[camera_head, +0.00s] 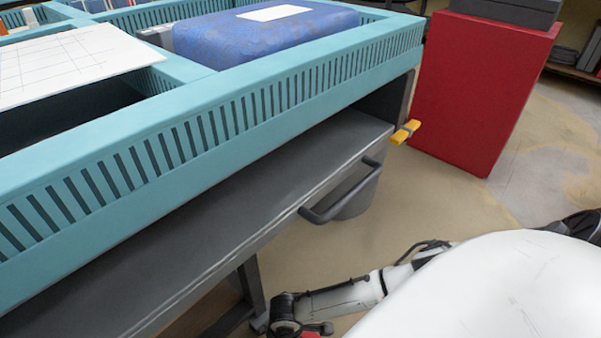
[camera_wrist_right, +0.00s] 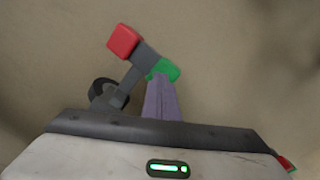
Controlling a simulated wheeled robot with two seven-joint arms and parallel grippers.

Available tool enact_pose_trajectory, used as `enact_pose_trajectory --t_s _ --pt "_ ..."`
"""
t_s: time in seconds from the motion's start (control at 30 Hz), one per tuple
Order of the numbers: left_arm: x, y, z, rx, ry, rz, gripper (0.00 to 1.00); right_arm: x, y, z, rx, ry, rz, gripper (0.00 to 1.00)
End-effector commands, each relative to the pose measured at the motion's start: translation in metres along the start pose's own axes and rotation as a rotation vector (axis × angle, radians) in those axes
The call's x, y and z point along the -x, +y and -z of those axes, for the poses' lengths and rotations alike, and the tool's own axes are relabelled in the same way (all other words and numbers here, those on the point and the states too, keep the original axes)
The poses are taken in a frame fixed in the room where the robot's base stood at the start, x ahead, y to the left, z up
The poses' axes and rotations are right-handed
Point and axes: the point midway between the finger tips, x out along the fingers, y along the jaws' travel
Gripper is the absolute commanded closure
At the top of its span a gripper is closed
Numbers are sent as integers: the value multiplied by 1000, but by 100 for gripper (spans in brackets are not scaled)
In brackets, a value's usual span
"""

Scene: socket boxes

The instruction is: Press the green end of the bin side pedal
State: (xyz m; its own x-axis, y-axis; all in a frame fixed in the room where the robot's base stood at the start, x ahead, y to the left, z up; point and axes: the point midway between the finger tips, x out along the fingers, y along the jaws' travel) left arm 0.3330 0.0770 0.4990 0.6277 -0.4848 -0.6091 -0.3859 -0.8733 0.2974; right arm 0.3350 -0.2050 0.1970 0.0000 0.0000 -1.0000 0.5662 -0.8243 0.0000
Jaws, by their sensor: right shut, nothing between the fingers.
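In the right wrist view the side pedal shows as a grey bar (camera_wrist_right: 143,58) with a red block end (camera_wrist_right: 123,41) and a green end (camera_wrist_right: 165,69). My right gripper (camera_wrist_right: 161,80) is shut and empty, its purple fingers together. Its tips overlap the near edge of the green end in the picture and hide part of it. I cannot tell whether they touch it or hover above it. In the head view my right arm reaches low near the bottom edge, and its fingers are not visible. My left gripper is not in view.
A dark wheel-like part (camera_wrist_right: 104,92) sits beside the pedal. In the head view a teal-railed table (camera_head: 230,112) with a dark handle (camera_head: 345,195) stands at left. A red cabinet (camera_head: 478,85) stands at the back right.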

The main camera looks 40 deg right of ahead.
Motion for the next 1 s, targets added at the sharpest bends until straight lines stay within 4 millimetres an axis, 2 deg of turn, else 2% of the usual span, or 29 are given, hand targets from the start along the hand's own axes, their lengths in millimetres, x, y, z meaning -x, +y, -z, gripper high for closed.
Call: enact_pose_trajectory --t_s 1.0 --pt "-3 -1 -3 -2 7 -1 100 -12 0 0 0 0 0 100"
